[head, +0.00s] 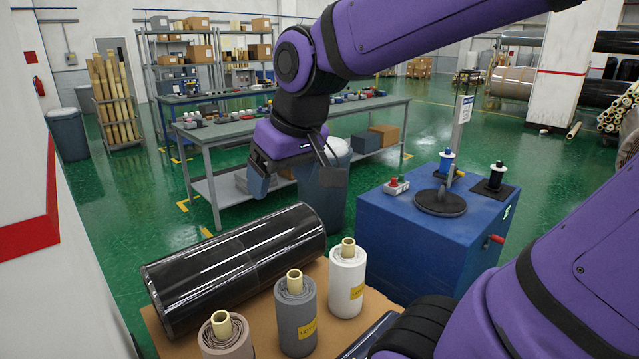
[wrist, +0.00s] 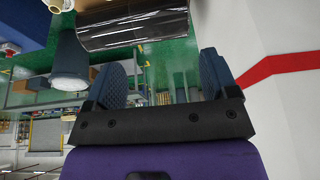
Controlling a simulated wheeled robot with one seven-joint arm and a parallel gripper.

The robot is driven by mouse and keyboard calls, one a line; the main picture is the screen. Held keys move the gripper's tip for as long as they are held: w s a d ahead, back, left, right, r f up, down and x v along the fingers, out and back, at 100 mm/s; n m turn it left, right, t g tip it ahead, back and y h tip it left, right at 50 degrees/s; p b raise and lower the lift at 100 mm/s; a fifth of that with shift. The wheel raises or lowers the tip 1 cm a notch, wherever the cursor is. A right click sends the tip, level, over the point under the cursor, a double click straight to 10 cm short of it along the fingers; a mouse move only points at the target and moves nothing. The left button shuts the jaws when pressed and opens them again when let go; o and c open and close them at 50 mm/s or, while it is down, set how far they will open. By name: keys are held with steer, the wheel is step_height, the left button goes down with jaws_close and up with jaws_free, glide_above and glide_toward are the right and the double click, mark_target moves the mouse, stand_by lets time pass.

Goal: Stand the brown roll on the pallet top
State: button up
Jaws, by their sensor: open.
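The brown roll (head: 230,344), dull pinkish brown with a pale core, stands upright at the bottom edge of the head view, its lower part cut off. It is near the left front of a tan board (head: 258,349), which looks like the pallet top. My gripper (head: 298,184) hangs in the air beyond the rolls, above and behind the board and well apart from the brown roll. In the wrist view my gripper (wrist: 160,68) has its two blue pads wide apart with nothing between them. I cannot make out the brown roll in the wrist view.
A grey roll (head: 296,318) and a white roll (head: 346,283) stand upright right of the brown one. A large black roll (head: 235,265) lies behind them and shows in the wrist view (wrist: 130,27). A blue cabinet (head: 420,245) stands right, a grey workbench (head: 240,128) behind.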

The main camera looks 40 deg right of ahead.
steer(key=s, duration=0.7)
steer(key=shift+s+d+r+t, duration=0.4)
steer(key=shift+r, duration=0.05)
stand_by(0.6)
